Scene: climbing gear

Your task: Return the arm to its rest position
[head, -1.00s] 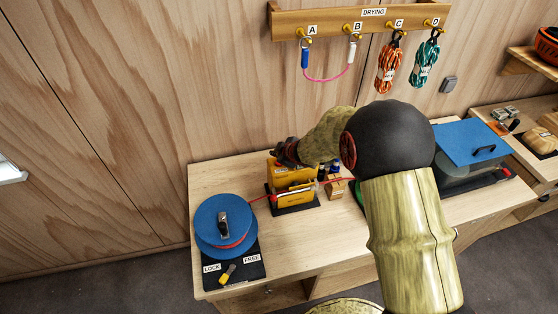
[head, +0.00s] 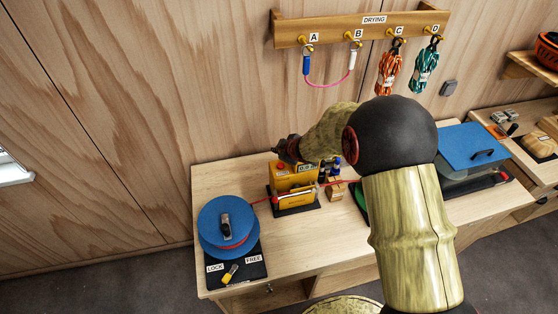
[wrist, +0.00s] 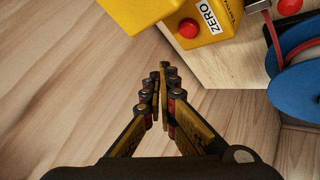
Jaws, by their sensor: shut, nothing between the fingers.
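My arm (head: 405,215) reaches up from the lower right of the head view, bends at a black joint and points left over the workbench. My gripper (head: 282,150) is above and behind the yellow device (head: 292,183), near the wooden wall. In the wrist view, my gripper (wrist: 161,85) shows its two fingers close together at the tips with nothing between them. The yellow device (wrist: 200,25) with its red button and ZERO label is just beyond the fingertips. Whether the gripper touches it I cannot tell, but a gap seems to show.
A blue reel (head: 226,228) with red cord stands left on the workbench (head: 330,235), on a LOCK/FREE plate. Small wooden blocks (head: 336,188) and a blue-lidded box (head: 470,147) are to the right. A drying rack (head: 360,27) with slings and cords hangs on the wall above.

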